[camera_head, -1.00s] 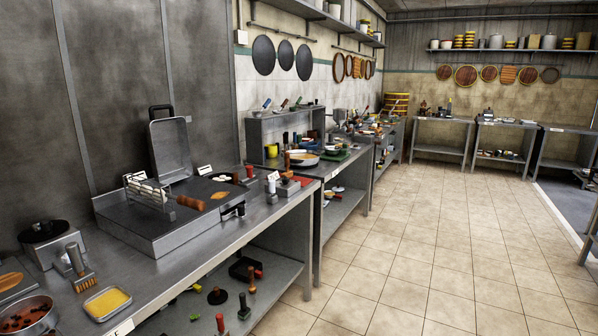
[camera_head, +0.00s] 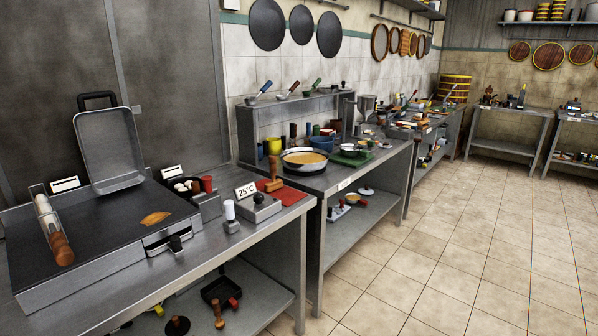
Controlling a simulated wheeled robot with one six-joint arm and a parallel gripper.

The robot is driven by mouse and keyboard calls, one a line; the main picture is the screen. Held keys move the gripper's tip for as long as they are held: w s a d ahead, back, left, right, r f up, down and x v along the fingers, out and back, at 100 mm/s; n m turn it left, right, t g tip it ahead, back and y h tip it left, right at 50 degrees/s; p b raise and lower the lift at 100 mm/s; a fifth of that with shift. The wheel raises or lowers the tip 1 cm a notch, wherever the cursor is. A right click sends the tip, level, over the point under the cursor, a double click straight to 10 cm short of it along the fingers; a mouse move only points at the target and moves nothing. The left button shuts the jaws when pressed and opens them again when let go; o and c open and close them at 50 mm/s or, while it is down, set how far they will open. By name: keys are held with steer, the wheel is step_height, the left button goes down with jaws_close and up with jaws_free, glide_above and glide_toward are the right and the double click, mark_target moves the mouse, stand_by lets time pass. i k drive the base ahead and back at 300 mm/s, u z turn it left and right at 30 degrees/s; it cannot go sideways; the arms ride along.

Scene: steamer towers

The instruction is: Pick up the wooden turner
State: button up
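No thing in view is clearly recognisable as a wooden turner. A tool with a brown wooden handle (camera_head: 61,248) and a pale round body lies on the left side of the flat griddle (camera_head: 110,238). An upright wooden tool (camera_head: 273,173) stands at the edge of the red mat (camera_head: 294,195) on the same counter. A flat orange-brown piece (camera_head: 155,218) lies on the griddle; whether it is food or a tool I cannot tell. My gripper is not in view.
A grey box with a 25°C sign (camera_head: 246,190) stands beside the red mat. Beyond a narrow gap, a second counter holds a wide pan (camera_head: 305,160) and a small rack. The lower shelf holds several tools. The tiled floor (camera_head: 450,240) on the right is clear.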

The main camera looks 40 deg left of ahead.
mark_target(275, 184)
steer(key=i, duration=1.65)
steer(key=u, duration=2.25)
steer(key=i, duration=1.7)
